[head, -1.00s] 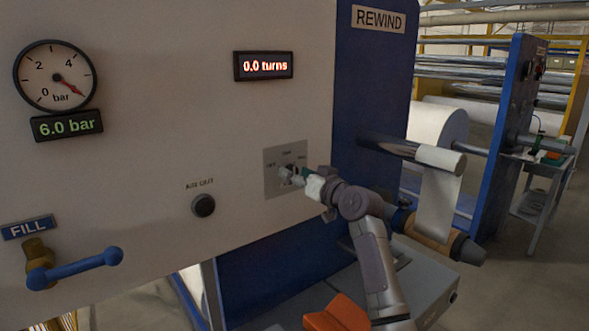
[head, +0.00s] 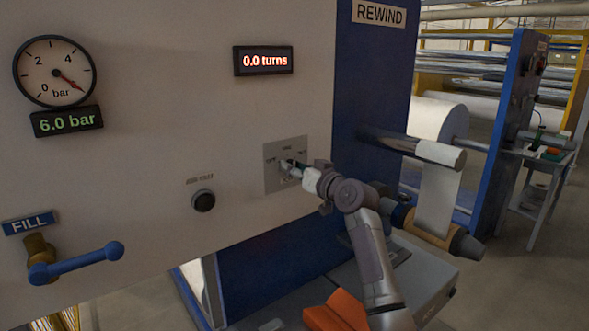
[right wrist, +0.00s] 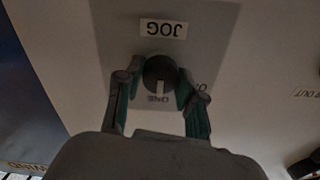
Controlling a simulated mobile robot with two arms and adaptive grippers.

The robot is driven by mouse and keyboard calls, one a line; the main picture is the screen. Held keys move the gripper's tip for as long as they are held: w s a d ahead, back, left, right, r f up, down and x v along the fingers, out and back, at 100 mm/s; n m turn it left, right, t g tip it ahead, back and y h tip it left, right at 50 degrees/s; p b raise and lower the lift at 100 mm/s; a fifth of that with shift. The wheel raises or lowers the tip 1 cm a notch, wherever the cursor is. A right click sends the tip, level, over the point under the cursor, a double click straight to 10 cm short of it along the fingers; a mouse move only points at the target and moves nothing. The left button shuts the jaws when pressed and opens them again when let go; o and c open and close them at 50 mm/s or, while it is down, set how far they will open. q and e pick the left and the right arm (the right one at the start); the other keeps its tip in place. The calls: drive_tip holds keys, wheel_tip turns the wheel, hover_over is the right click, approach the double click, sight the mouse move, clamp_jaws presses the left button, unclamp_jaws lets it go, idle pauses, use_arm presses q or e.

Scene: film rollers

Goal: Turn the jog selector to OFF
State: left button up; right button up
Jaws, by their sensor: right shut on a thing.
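The jog selector (right wrist: 159,73) is a round black knob with a pale pointer line, under an upside-down JOG label (right wrist: 163,28) in the right wrist view. The pointer lies toward the gripper side, near a small label there that is hard to read. The selector's grey plate (head: 271,181) is on the white panel in the head view, where the fingers largely hide the knob. My right gripper (right wrist: 157,86) has its fingers on both sides of the knob and is shut on it; it also shows in the head view (head: 291,170). My left gripper is not in view.
A black round button (head: 203,201) is left of the plate. A turns display (head: 264,61) reads 0.0 and a pressure display (head: 67,121) reads 6.0 bar. A blue valve handle (head: 76,263) sticks out lower left. A roller (head: 412,148) juts out right of my arm.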

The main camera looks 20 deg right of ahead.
drive_tip(key=shift+f+n+b, duration=0.1)
drive_tip(key=shift+n+b, duration=2.4)
drive_tip(key=shift+n, duration=3.3)
drive_tip(key=shift+a, duration=0.1)
drive_tip(key=o, duration=1.1)
drive_tip(key=shift+o, duration=0.2)
drive_tip(key=shift+s, duration=0.15)
drive_tip(key=v, duration=1.2)
